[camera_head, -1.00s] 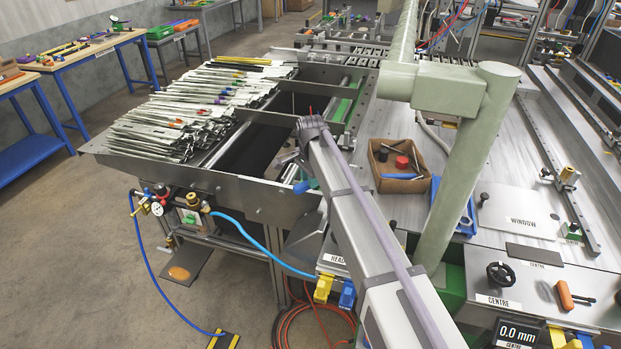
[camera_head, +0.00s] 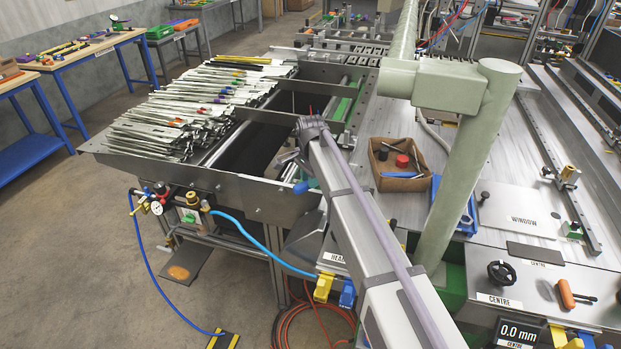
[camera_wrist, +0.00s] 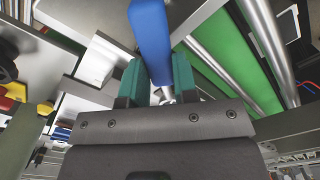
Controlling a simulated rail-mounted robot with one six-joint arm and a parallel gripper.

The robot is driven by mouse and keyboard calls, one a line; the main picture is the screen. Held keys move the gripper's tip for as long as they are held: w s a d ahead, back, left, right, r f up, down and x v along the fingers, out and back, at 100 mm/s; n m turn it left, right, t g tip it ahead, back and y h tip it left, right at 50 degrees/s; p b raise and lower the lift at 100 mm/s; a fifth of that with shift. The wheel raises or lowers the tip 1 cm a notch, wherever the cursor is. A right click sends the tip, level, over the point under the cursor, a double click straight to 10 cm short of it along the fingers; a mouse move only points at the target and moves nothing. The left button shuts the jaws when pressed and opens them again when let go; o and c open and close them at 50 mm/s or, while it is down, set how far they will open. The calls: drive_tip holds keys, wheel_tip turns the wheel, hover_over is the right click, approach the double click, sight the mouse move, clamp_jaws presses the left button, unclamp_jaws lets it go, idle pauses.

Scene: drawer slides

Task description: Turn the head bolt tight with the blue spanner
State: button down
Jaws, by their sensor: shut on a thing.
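The blue spanner shows its blue handle (camera_wrist: 151,35) in the wrist view, held between the teal fingers of my gripper (camera_wrist: 157,82). A short silvery part of it shows between the fingers. In the head view, the blue end (camera_head: 301,187) shows beside the tip of my arm, near the front end of the slide magazine. My gripper is mostly hidden there behind my arm. I cannot make out the head bolt, nor tell whether the spanner sits on it.
The magazine (camera_head: 228,184) is full of slides at its left side. A cardboard box (camera_head: 400,181) with tools stands right of my arm. A label reading HEAD (camera_head: 337,258) is below. A thick pale green post (camera_head: 462,170) stands close on the right.

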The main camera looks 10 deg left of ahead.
drive_tip(key=shift+f+b, duration=0.3)
idle(0.5)
drive_tip(key=w+m, duration=0.1)
drive_tip(key=w+a+m, duration=0.1)
drive_tip(key=m, duration=0.1)
drive_tip(key=w+a+m, duration=0.1)
drive_tip(key=shift+w+m, duration=0.1)
drive_tip(key=shift+m, duration=0.3)
drive_tip(key=shift+r+p, duration=0.4)
idle(0.5)
drive_tip(key=shift+r, duration=0.25)
drive_tip(key=shift+r+p, duration=0.65)
drive_tip(key=shift+p, duration=0.3)
idle(0.6)
